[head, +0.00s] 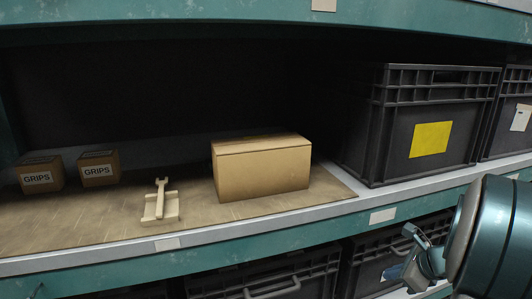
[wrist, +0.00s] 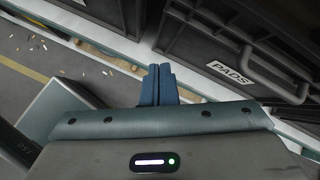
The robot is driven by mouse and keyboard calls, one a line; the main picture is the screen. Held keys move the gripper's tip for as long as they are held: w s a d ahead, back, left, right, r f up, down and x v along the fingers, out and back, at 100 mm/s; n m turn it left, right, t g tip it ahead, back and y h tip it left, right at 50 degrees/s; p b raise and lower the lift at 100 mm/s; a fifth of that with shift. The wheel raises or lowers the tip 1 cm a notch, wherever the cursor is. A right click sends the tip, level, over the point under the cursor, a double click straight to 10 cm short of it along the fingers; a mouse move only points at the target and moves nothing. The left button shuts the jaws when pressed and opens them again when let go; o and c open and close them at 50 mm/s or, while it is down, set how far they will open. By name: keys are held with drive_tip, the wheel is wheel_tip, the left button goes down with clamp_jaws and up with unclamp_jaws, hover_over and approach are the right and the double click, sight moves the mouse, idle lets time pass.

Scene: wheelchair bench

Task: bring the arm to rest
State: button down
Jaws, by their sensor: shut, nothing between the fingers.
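My gripper (wrist: 159,84) shows in the wrist view with its two blue fingers shut together and nothing between them. It points toward the edge of a lower shelf, beside a dark crate labelled PADS (wrist: 235,70). In the head view my arm comes in from the lower right, and the gripper (head: 392,272) is low in front of the lower shelf. Its fingertips are small and partly dark there.
The teal shelf edge (head: 240,252) runs above the gripper. Small scraps lie on the floor (wrist: 75,75).

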drive_tip(key=s+a+r+n+g+p, duration=0.2)
drive_tip(key=s+a+r+n, duration=0.15)
drive_tip(key=a+n, duration=0.3)
drive_tip(key=s+a+r+n+g+p, duration=0.1)
drive_tip(key=s+a+r+n+p, duration=0.1)
drive_tip(key=a+r+n, duration=0.45)
drive_tip(key=s+a+r+n+g+h+p, duration=0.1)
drive_tip(key=s+a+r+n+h+p, duration=0.2)
drive_tip(key=s+a+n, duration=0.4)
drive_tip(key=shift+s+a+r+n+h+p, duration=0.4)
drive_tip(key=shift+s+n+p, duration=0.75)
drive_tip(key=shift+n, duration=2.15)
drive_tip(key=shift+s+r, duration=0.1)
drive_tip(key=shift+s, duration=0.15)
